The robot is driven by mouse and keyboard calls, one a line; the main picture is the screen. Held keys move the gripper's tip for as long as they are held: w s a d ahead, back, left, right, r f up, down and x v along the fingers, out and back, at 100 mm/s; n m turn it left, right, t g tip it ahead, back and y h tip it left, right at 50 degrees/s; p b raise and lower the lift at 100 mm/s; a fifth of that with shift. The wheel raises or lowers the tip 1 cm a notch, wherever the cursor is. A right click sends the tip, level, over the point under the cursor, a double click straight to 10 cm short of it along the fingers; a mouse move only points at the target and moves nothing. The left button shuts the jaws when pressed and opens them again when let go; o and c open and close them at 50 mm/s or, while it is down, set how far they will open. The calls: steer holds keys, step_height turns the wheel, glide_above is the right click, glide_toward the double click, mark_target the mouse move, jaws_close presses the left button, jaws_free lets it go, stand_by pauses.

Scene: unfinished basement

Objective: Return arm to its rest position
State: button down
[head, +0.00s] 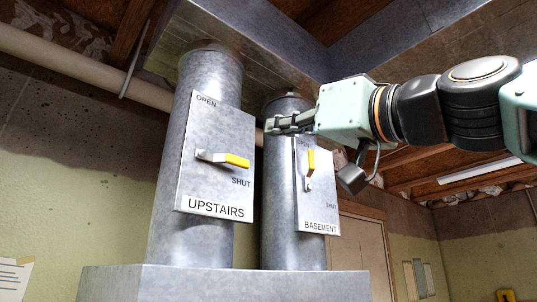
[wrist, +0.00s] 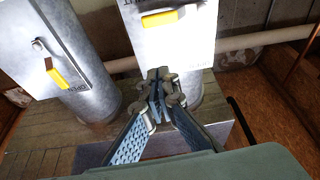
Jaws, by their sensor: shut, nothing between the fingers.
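My gripper (head: 268,126) is shut and empty, reaching in from the right at the height of the plates' tops. It also shows in the wrist view (wrist: 162,84), its fingers together. The UPSTAIRS lever (head: 236,160) lies nearly level, yellow grip to the right, just above SHUT. The wrist view is upside down and shows the BASEMENT lever (wrist: 64,75) and UPSTAIRS lever (wrist: 162,18).
Two metal ducts (head: 196,85) rise from a metal box (head: 222,285) to a wide overhead duct (head: 400,45), close above my arm. A white pipe (head: 85,65) runs at the left. A door (head: 367,238) stands behind. Free room lies at the lower right.

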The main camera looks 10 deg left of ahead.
steer(key=shift+v, duration=1.2)
steer(key=shift+w+f, duration=0.1)
